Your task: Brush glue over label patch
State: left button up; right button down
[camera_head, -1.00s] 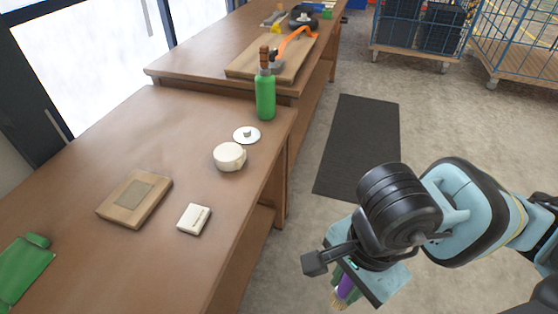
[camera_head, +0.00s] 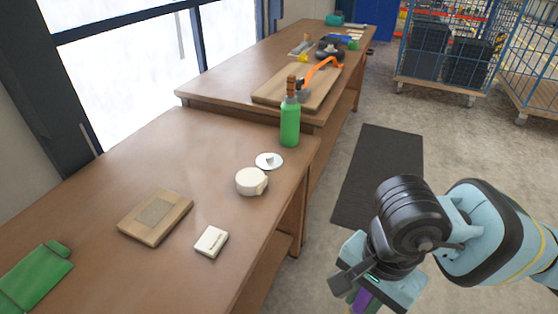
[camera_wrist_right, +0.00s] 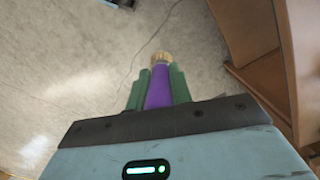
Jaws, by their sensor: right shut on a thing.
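A flat brown wooden block (camera_head: 138,229) with a greyish rectangular patch (camera_head: 156,212) on top lies on the near table. A white round pot (camera_head: 250,182) stands to its right, with a pale disc-shaped lid (camera_head: 268,162) lying behind it. My right gripper (camera_wrist_right: 157,88) is shut on a purple-handled brush (camera_wrist_right: 159,90) with tan bristles, between green fingers. In the head view the brush (camera_head: 362,300) shows partly below my right wrist, beside the table over the floor, apart from block and pot. My left gripper is not in view.
A small white box (camera_head: 211,242) lies right of the block. A green bottle (camera_head: 290,122) stands near the table's far right corner, and a green cloth-like item (camera_head: 35,280) lies at left. A dark mat (camera_head: 382,175) lies on the floor; wire cages (camera_head: 440,50) stand behind.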

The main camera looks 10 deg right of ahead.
jog(key=w+d+r+n, duration=0.1)
jog(key=w+d+n, duration=0.1)
jog(key=w+n, duration=0.3)
jog(key=w+d+r+n+h, duration=0.1)
jog(key=w+d+n, duration=0.2)
jog(key=w+n, duration=0.2)
jog(key=shift+w+r+n+g, duration=0.3)
jog(key=shift+w+r+n, duration=0.1)
jog(key=shift+w, duration=0.2)
jog(key=shift+w+d, duration=0.1)
